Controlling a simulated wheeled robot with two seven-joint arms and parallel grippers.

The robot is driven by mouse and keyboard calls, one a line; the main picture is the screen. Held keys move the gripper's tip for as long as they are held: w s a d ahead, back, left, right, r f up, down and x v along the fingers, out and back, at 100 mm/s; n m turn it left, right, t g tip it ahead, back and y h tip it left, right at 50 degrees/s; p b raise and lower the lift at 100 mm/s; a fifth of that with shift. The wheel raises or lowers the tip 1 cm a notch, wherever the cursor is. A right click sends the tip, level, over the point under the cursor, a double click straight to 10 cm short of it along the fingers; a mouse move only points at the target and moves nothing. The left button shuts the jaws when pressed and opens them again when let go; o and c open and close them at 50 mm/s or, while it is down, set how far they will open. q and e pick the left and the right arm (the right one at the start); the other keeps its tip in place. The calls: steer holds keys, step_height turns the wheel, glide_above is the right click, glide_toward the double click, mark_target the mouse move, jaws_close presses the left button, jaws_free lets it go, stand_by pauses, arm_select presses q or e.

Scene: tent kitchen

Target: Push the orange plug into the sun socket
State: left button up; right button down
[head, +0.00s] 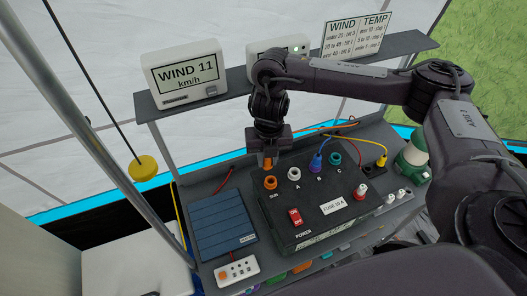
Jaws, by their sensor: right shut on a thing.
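My right gripper (268,148) is shut on the orange plug (268,163), and only the plug's lower part shows below the jaws. The plug points down just above and behind the orange-ringed sun socket (270,183), on the dark power box (318,211). In the picture there is a small gap between plug and socket. An orange cable (325,127) runs right from behind the gripper. My left gripper is not in view.
A solar panel (223,221) lies left of the box. A wind display (184,73) stands on the shelf (219,97) above.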

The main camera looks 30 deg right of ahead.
steer(key=n, duration=0.1)
steer(key=n+p, duration=0.1)
steer(key=n, duration=0.1)
steer(key=shift+s+d+f, duration=0.1)
steer(key=shift+s+d, duration=0.1)
steer(key=shift+d, duration=0.2)
steer(key=shift+d+f+n, duration=0.15)
steer(key=shift+n, duration=0.75)
step_height(320, 180, down, 4)
steer(key=b, duration=0.4)
steer(key=shift+f, duration=0.15)
stand_by(0.7)
steer(key=shift+f+b, duration=1)
steer(key=shift+f, duration=0.45)
stand_by(0.3)
steer(key=c, duration=1.1)
jaws_free()
steer(key=shift+c, duration=0.2)
